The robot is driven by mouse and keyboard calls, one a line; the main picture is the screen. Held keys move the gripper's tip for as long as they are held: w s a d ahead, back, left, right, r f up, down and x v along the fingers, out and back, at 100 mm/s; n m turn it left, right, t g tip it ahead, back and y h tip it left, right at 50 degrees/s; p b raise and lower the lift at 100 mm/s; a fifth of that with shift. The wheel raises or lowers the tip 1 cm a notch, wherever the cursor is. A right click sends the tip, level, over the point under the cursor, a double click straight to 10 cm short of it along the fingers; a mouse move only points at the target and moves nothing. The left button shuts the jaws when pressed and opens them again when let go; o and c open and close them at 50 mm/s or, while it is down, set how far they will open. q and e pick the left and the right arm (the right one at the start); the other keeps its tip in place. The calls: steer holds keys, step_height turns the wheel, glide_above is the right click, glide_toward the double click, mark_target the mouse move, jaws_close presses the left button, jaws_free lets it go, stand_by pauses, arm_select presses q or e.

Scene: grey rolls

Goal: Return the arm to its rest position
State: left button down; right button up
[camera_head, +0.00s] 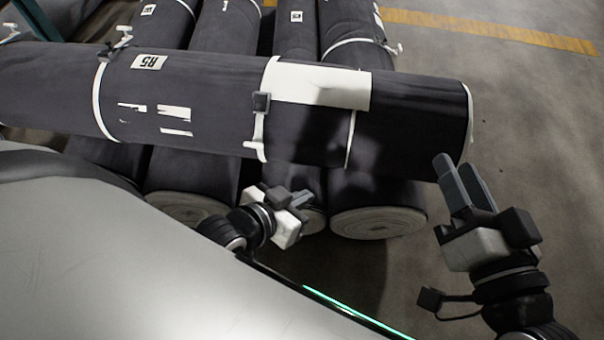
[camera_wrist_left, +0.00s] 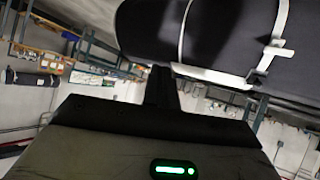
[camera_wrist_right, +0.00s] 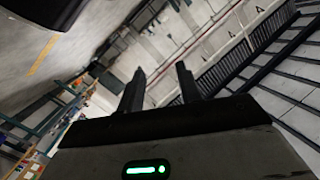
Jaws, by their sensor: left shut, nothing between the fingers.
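My left gripper (camera_head: 303,197) is in front of the stack of rolls, below the top roll in the head view. Its fingers (camera_wrist_left: 161,86) are together with nothing between them. My right gripper (camera_head: 457,166) is at the right, its fingers pointing up near the right end of the top roll. Its two fingers (camera_wrist_right: 160,86) stand apart, empty. The dark grey top roll (camera_head: 215,80) lies crosswise over the others, with white straps and a white label (camera_head: 315,85). It also fills the upper right of the left wrist view (camera_wrist_left: 225,30).
Several dark rolls lie lengthwise under the top roll; one round end (camera_head: 378,222) faces me between my grippers. The grey floor (camera_head: 540,150) at the right is clear, with a yellow line (camera_head: 490,28) at the back. Racks (camera_wrist_right: 30,140) show in the right wrist view.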

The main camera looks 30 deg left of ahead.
stand_by(0.3)
arm_select(q)
steer(key=c, duration=1.6)
jaws_free()
steer(key=shift+o, duration=1)
arm_select(e)
steer(key=s+d+f+g+h, duration=0.1)
steer(key=d+f+h, duration=0.2)
steer(key=f, duration=0.7)
steer(key=s+d+f+n+g+h, duration=0.1)
steer(key=d+f, duration=0.3)
steer(key=f, duration=0.6)
steer(key=shift+s+d+f+g+h, duration=0.2)
steer(key=shift+f+g+h, duration=0.15)
steer(key=shift+g+h, duration=0.5)
